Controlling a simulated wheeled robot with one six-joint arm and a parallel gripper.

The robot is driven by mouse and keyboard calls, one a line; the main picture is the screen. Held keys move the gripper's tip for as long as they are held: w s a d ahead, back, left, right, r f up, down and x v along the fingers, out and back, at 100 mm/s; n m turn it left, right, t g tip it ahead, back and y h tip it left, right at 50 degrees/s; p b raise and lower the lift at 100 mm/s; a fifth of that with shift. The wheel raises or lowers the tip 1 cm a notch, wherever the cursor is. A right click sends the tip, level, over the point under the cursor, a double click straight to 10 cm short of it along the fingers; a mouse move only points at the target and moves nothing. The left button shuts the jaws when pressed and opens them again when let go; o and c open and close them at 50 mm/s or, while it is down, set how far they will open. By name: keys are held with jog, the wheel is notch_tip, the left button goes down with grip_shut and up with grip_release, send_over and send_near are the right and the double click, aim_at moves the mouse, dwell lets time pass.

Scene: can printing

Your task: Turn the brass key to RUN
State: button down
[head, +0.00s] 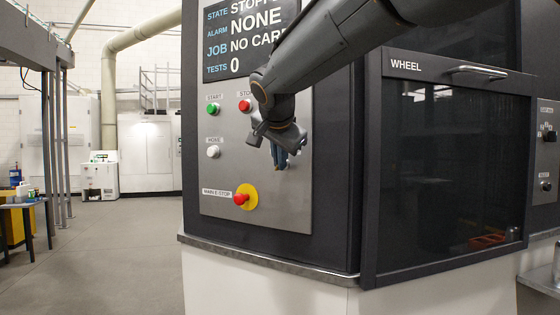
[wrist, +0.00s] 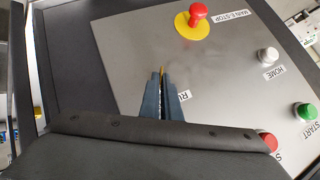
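My gripper (head: 282,157) is at the right side of the grey control panel, its fingers pointing at the panel face. In the wrist view the two dark fingers (wrist: 162,82) are close together, with a thin sliver of the brass key (wrist: 162,70) between their tips. The rest of the key and its lock are hidden by the fingers. Part of a white label beginning "RU" (wrist: 185,95) shows beside the fingers. In the head view the key is hidden behind my gripper. The panel screen (head: 247,35) shows state "STOPP…", alarm NONE, job "NO CAR…" and tests 0.
The panel carries a green START button (head: 213,109), a red stop button (head: 245,105), a white HOME button (head: 213,151) and a red MAIN E-STOP (head: 241,198) on a yellow disc. A dark WHEEL door (head: 450,165) with a handle stands to the right. Open floor (head: 125,250) lies left.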

jog(key=n+g+h+p, duration=0.1)
jog(key=h+p, duration=0.1)
jog(key=p, duration=0.1)
jog(key=a+n+g+h+p, duration=0.1)
jog(key=n+g+h+p, duration=0.1)
jog(key=h+p, duration=0.1)
jog(key=w+n+g+h+p, duration=0.1)
jog(key=n+h+p, duration=0.1)
jog(key=h+p, duration=0.1)
jog(key=shift+a+p, duration=0.4)
jog(key=shift+p, duration=0.3)
dwell(0.3)
jog(key=c, duration=2)
grip_release()
